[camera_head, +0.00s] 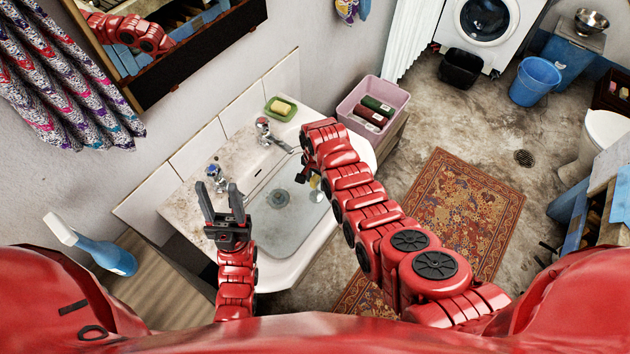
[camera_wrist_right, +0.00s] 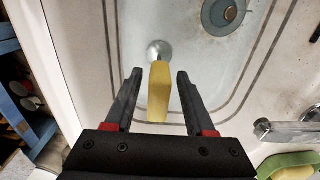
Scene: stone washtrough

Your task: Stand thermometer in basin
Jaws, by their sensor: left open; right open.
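A yellow, stick-like thing, apparently the thermometer (camera_wrist_right: 159,95), shows in the right wrist view with a round silvery part at its far end. My open right gripper (camera_wrist_right: 159,73) has this yellow body between its fingers, with a gap on each side. In the head view the thermometer (camera_head: 315,183) is a small yellow patch, mostly hidden by my right arm. I cannot tell what supports it. My left gripper (camera_head: 219,188) is open and empty over the basin's left side.
Two taps (camera_head: 268,132) (camera_head: 215,173) stand along the basin's back ledge. A green dish with yellow soap (camera_head: 281,108) sits at the back corner. A pink crate (camera_head: 372,88) with bottles is to the right, a blue spray bottle (camera_head: 110,256) to the left.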

